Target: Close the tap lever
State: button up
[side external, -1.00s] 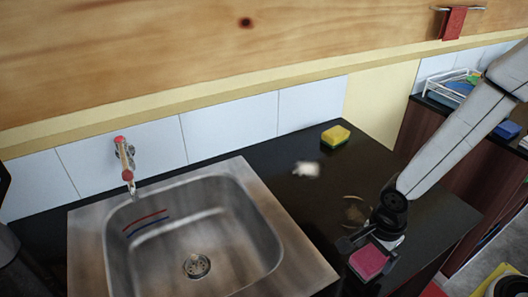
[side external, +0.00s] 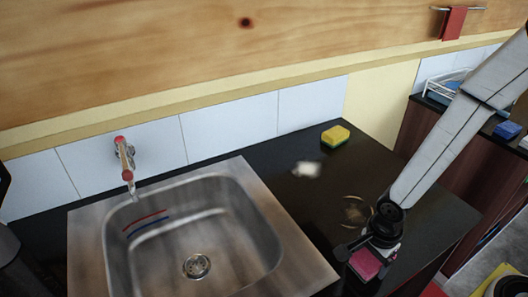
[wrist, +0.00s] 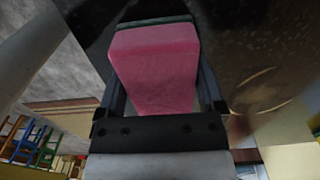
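The tap (side external: 124,158) is on the tiled wall at the left in the side external view, above the sink (side external: 255,215). It has a slim body with a red piece at the top and another at the lower end. A short pale streak hangs below it and looks like water. Which part is the lever is too small to tell. My gripper (side external: 368,255) is over the counter right of the sink, well away from the tap. In the wrist view, a pink sponge (wrist: 155,65) fills the space between its fingers, and it appears shut on it.
A yellow and green sponge (side external: 336,136) lies at the back of the dark counter (side external: 300,145). A red cloth (side external: 453,22) hangs on the wall. The space above the sink is clear.

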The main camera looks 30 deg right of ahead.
jog(key=c, duration=0.8)
jog(key=shift+r, duration=0.15)
jog(key=shift+r, duration=4.85)
jog(key=shift+w, duration=0.1)
jog(key=w+d+f+n, duration=0.1)
jog(key=w+d+n, duration=0.2)
jog(key=w+n, duration=0.4)
jog(key=w+d+f+n, duration=0.1)
jog(key=w+d+n, duration=0.3)
jog(key=w+n, duration=0.3)
jog(key=shift+d+n, duration=0.3)
jog(key=shift+n, duration=1.6)
